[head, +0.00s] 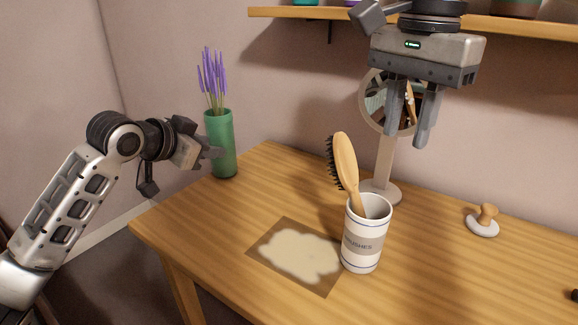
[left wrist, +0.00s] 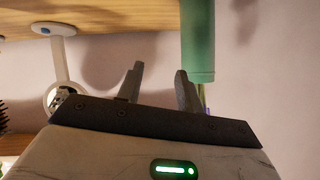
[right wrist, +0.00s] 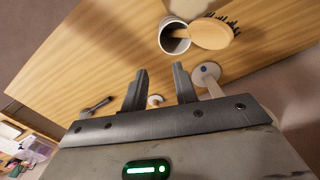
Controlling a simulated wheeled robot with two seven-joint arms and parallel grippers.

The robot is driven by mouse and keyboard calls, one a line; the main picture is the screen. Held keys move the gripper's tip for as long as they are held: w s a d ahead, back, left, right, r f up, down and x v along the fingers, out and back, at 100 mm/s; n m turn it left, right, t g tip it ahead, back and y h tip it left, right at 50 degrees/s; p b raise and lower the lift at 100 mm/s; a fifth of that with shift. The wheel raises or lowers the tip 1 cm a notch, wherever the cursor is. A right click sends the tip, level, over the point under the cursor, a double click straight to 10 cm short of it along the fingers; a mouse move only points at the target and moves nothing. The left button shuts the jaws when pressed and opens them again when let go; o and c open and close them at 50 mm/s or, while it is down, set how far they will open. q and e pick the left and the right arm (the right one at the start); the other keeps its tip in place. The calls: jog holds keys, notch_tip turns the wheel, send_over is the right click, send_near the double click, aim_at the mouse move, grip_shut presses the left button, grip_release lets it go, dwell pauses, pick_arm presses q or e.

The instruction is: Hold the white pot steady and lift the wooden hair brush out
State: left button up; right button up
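The white pot (head: 362,246) stands upright on the wooden table, with blue rings and a grey label. The wooden hair brush (head: 346,165) leans in it, head up and to the left, its handle inside the pot. The right wrist view also shows the pot (right wrist: 173,38) and the brush (right wrist: 211,34). My left gripper (head: 217,152) is at the table's left, in front of the green vase and well away from the pot; its fingers are apart and empty in the left wrist view. My right gripper (head: 411,142) hangs above and behind the pot, pointing down, open and empty.
A round mirror on a stand (head: 382,189) is behind the pot. A green vase (head: 222,145) with purple flowers stands at the back left. A flat brown mat with a cream patch (head: 297,252) lies left of the pot. A wooden-knobbed object (head: 484,221) sits right. A shelf (head: 290,13) runs above.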

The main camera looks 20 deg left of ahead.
aim_at(344, 164)
pick_arm(q)
jog(key=s+d+r+m+g+h, duration=0.2)
jog(key=s+d+m+g+h, duration=0.1)
jog(key=d, duration=0.7)
jog(key=s+d+r+m+g+h, duration=0.1)
jog(key=s+d+m+g+h, duration=0.2)
jog(key=s+d, duration=0.3)
jog(key=d+g, duration=0.1)
jog(key=d, duration=0.3)
jog(key=shift+s+r+m+h, duration=0.2)
jog(key=shift+r+m+h, duration=0.1)
jog(key=shift+r+m, duration=0.1)
pick_arm(e)
notch_tip(344, 164, down, 16)
jog(key=shift+w+a, duration=0.1)
